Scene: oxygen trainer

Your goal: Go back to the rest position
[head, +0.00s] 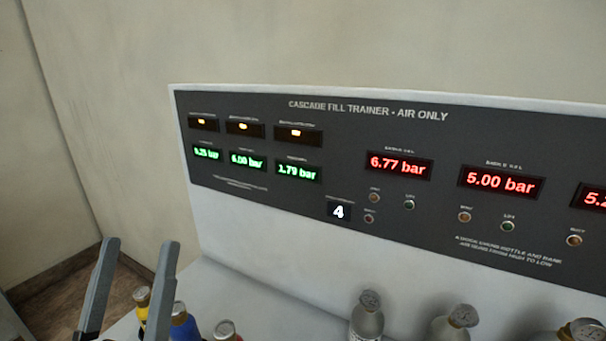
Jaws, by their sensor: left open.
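My left gripper (133,290) shows at the lower left, its two grey fingers upright and spread apart with nothing between them that I can see held. It is in front of the bench's left end, near a yellow bottle (142,303). My right gripper is not in the picture. The trainer's dark panel (330,125) stands behind, titled "CASCADE FILL TRAINER - AIR ONLY". Its green readouts are at the left, the middle one showing 6.00 bar (248,161). Red readouts show 6.77 bar (398,165) and 5.00 bar (501,182). A small display (339,211) reads 4.
A blue bottle (184,325) and a red-topped one (226,332) stand right of the left gripper. Grey bottles (367,318) (453,325) stand along the bottom edge to the right. The grey bench top (275,310) between these groups is clear. A bare wall (90,60) is at the left.

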